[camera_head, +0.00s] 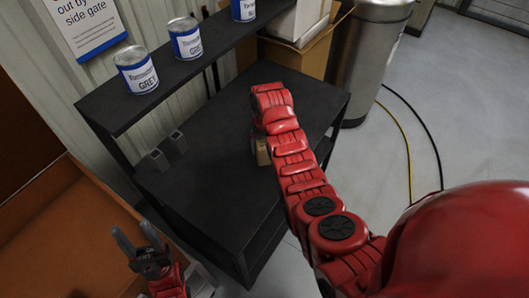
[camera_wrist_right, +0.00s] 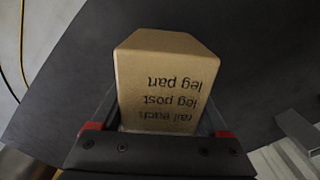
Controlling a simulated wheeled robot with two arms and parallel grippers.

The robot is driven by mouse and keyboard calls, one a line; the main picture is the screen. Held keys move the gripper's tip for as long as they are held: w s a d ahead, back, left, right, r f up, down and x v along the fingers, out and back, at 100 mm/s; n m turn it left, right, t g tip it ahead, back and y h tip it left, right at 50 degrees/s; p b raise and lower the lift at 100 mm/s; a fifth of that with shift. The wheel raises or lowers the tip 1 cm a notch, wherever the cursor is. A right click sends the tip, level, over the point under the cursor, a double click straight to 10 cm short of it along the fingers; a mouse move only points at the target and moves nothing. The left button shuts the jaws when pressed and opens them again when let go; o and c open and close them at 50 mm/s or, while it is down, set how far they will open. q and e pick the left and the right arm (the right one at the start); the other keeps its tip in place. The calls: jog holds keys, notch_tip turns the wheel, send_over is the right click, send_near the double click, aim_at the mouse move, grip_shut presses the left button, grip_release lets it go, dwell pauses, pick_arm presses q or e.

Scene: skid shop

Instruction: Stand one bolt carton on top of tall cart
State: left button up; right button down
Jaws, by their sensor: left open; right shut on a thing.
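A brown carton (camera_wrist_right: 165,80) with upside-down printed lines, "leg part" among them, fills the middle of the right wrist view. My right gripper (camera_wrist_right: 160,122) is shut on it, one finger on each side. In the head view only a small tan piece of the carton (camera_head: 262,150) shows beside my right arm, which hides the rest and the gripper. It is over a black top (camera_head: 215,140), perhaps the tall cart; whether it touches the top I cannot tell. My left gripper (camera_head: 136,234) is open and empty at the lower left, left of the black unit.
A raised black shelf (camera_head: 150,101) along the wall side holds several labelled cans (camera_head: 187,40). Two small grey blocks (camera_head: 176,142) stand on the black top's left part. Cardboard boxes (camera_head: 305,55) and a metal cylinder (camera_head: 370,50) stand behind. Cables (camera_head: 408,140) cross the floor at right.

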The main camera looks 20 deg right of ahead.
jog(key=shift+s+f+p, duration=0.1)
jog(key=shift+f+p, duration=0.65)
jog(key=shift+f, duration=0.85)
jog(key=shift+f, duration=0.2)
grip_release()
jog(key=shift+r, duration=0.1)
jog(key=shift+r, duration=0.2)
